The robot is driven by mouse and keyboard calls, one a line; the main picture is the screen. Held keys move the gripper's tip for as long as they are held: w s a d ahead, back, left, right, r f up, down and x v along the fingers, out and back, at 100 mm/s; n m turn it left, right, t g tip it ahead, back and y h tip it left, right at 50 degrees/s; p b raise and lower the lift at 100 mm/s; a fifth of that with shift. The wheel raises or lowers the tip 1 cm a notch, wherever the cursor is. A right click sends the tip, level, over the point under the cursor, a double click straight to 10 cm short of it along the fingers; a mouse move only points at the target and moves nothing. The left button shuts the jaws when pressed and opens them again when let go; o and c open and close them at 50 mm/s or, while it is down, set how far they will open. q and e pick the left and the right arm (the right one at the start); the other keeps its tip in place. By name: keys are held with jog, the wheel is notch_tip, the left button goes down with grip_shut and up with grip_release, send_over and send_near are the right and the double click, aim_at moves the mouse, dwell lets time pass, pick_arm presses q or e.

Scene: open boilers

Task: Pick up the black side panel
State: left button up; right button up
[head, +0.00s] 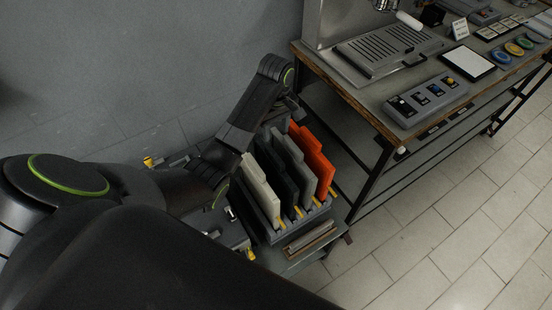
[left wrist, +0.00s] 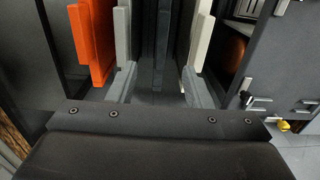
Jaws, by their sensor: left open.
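The black side panel (head: 283,176) stands upright in a rack between a cream panel (head: 261,190) and a grey panel (head: 302,167). In the left wrist view the black panel (left wrist: 162,45) shows nearly edge-on, in the middle. My left gripper (left wrist: 158,88) is open and empty, with one finger on each side of the black panel's line. I cannot tell how deep the panel reaches between the fingers. In the head view my left wrist is above the rack's far end, and its fingertips are hidden. My right gripper is not in view.
An orange panel (head: 315,155) stands beside the grey one, on the rack's right. The rack (head: 292,229) sits on a low cart close to the wall. A workbench (head: 375,118) with a grille, a button box (head: 428,98) and other parts stands at right. The tiled floor at lower right is clear.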

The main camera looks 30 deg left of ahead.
aim_at(276, 155)
pick_arm(q)
jog(key=f+b, duration=0.1)
jog(key=s+f+b, duration=0.1)
jog(key=b, duration=0.1)
jog(key=shift+d, duration=0.3)
jog(key=shift+s+f+p, duration=0.15)
jog(key=shift+f+p, duration=0.4)
jog(key=shift+p, duration=0.1)
jog(key=f, duration=0.4)
jog(key=shift+w+a+f, duration=0.1)
jog(key=shift+w+a, duration=0.05)
jog(key=shift+w, duration=0.15)
notch_tip(276, 155, down, 4)
jog(key=shift+r+p, duration=0.25)
jog(key=shift+p, duration=0.1)
jog(key=shift+f, duration=0.15)
jog(key=shift+w+a+f, duration=0.1)
jog(key=shift+f, duration=0.4)
jog(key=f, duration=0.3)
jog(key=shift+a+p, duration=0.2)
jog(key=shift+p, duration=0.15)
jog(key=shift+f, duration=0.7)
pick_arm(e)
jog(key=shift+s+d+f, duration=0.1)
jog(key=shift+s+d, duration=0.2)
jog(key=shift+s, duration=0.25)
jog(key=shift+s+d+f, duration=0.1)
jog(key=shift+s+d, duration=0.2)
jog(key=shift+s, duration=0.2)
